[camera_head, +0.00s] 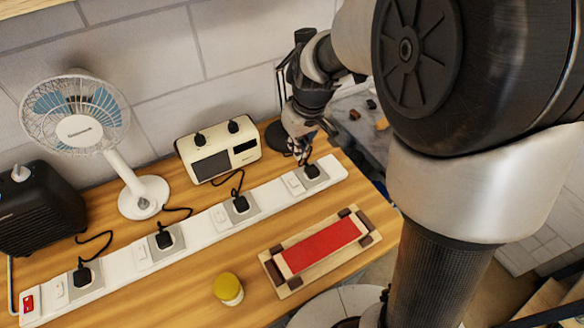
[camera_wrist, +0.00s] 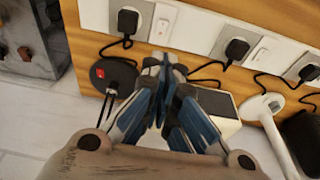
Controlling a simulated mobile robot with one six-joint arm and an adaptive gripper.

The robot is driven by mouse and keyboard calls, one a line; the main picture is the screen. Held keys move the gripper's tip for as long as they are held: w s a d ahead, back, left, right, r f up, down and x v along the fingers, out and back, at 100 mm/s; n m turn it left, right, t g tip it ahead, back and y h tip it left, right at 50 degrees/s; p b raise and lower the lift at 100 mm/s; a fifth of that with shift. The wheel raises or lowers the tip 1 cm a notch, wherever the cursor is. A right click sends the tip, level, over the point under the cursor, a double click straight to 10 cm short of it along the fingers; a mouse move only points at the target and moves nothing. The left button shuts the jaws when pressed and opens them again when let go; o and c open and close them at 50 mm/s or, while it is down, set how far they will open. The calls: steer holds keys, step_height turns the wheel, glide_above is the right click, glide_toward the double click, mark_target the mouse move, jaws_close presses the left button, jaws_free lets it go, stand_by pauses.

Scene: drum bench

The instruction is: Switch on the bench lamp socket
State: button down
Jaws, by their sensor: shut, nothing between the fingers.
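A long white power strip (camera_head: 118,262) runs along the wooden bench, with several sockets, each with a black plug and a small white rocker switch. The lamp's plug (camera_head: 312,171) is in the right-end socket, with its switch (camera_head: 293,183) just left of it. In the wrist view that plug (camera_wrist: 127,22) and switch (camera_wrist: 163,25) are at the top; the rocker's position is too small to tell. The black lamp (camera_head: 304,36) stands behind, partly hidden by my arm; its base (camera_wrist: 113,76) shows a red spot. My gripper (camera_head: 301,158) is shut and empty near this socket; its fingertips (camera_wrist: 166,60) appear just short of the switch.
A cream radio (camera_head: 218,152), a white fan (camera_head: 143,197) and a black heater-like box (camera_head: 40,208) stand behind the strip. A red-topped wooden block (camera_head: 320,248) and a yellow-lidded jar (camera_head: 228,289) are in front. A red switch (camera_head: 28,303) is at the strip's left end.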

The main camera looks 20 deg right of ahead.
steer(key=b, duration=0.4)
glide_above(293, 183)
steer(key=s+x, duration=0.1)
steer(key=x, duration=0.7)
steer(key=s+x, duration=0.1)
steer(key=x, duration=0.3)
steer(key=shift+s+d+f, duration=0.3)
steer(key=shift+s+d, duration=0.05)
steer(key=shift+d, duration=0.05)
steer(key=shift+s+f+b, duration=0.15)
steer(key=shift+f+b, duration=0.15)
steer(key=shift+f, duration=0.45)
steer(key=shift+s+d+f+b, duration=0.1)
steer(key=shift+s+f+b, duration=0.1)
steer(key=shift+f+b, duration=0.4)
steer(key=shift+s+r, duration=0.1)
steer(key=shift+r, duration=0.1)
steer(key=shift+w, duration=0.25)
